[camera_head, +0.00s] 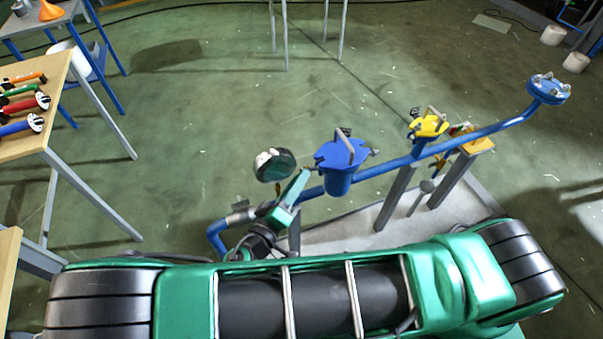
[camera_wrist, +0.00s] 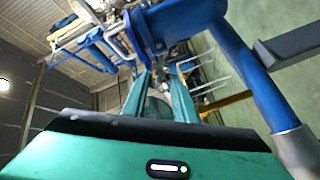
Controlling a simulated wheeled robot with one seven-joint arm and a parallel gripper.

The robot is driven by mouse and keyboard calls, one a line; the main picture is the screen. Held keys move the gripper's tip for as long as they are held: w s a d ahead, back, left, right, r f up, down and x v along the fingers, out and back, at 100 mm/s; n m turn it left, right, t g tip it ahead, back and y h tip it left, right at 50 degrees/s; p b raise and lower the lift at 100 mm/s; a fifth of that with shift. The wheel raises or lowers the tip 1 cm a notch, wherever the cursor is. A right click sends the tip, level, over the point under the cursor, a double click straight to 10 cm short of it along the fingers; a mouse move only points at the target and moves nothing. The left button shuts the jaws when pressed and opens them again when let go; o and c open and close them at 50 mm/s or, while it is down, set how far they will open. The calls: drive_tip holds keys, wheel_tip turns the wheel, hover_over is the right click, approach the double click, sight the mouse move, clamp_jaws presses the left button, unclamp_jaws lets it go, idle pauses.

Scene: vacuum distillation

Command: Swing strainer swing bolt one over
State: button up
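The blue strainer (camera_head: 338,182) stands upright in the blue pipe run, with a blue lid (camera_head: 341,153) and a grey bar-shaped handle on top. Small dark swing-bolt parts show at the lid's edge, one at the right (camera_head: 374,152); which is bolt one I cannot tell. My gripper (camera_head: 304,176) has green fingers just left of the strainer, reaching up toward the lid's left side. In the wrist view, my gripper's two fingers (camera_wrist: 158,76) stand apart, with the blue strainer (camera_wrist: 186,18) close beyond their tips. A dark part shows near the tips; contact is unclear.
A round dark-rimmed gauge (camera_head: 273,165) stands left of the strainer, close to my gripper. The blue pipe (camera_head: 390,166) runs right past a yellow-topped fitting (camera_head: 428,124) to a blue flange (camera_head: 549,89). A tool table (camera_head: 38,140) stands at left. Open floor lies behind.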

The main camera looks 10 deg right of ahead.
drive_tip(key=v, duration=0.7)
drive_tip(key=shift+s+a, duration=0.25)
drive_tip(key=shift+s, duration=0.05)
drive_tip(key=shift+w+d, duration=0.1)
